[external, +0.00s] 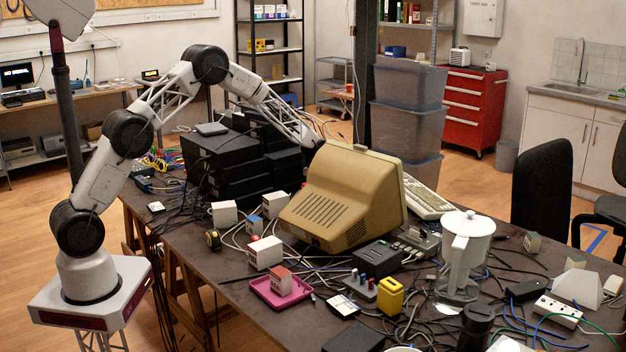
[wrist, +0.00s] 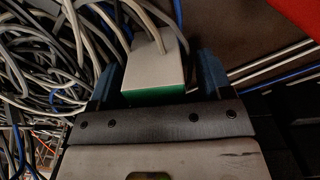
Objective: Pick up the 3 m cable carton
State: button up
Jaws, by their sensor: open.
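In the wrist view a small box-shaped carton (wrist: 152,74), pale with a green band, sits between the two blue fingers of my gripper (wrist: 158,63). The fingers are open, one on each side of it. A pale cable crosses its far edge. No label is readable on it, so I cannot tell if it is the 3 m carton. In the external view my gripper is hidden behind the beige monitor (external: 345,200). Other small cartons show there: a white one (external: 224,214), a white one with a red top (external: 265,254), a blue one (external: 255,225) and a red and white one (external: 280,282).
The red and white carton stands on a pink tray (external: 262,293). Stacked black boxes (external: 220,165) stand left of the monitor. Loose cables (wrist: 35,75) crowd the carton's left in the wrist view. A red object (wrist: 296,12) is at its upper right. A white jug (external: 467,250) stands right.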

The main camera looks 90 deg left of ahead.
dwell(0.5)
jog(key=c, duration=1.1)
jog(key=shift+o, duration=0.2)
jog(key=shift+r, duration=0.1)
jog(key=shift+r, duration=4.95)
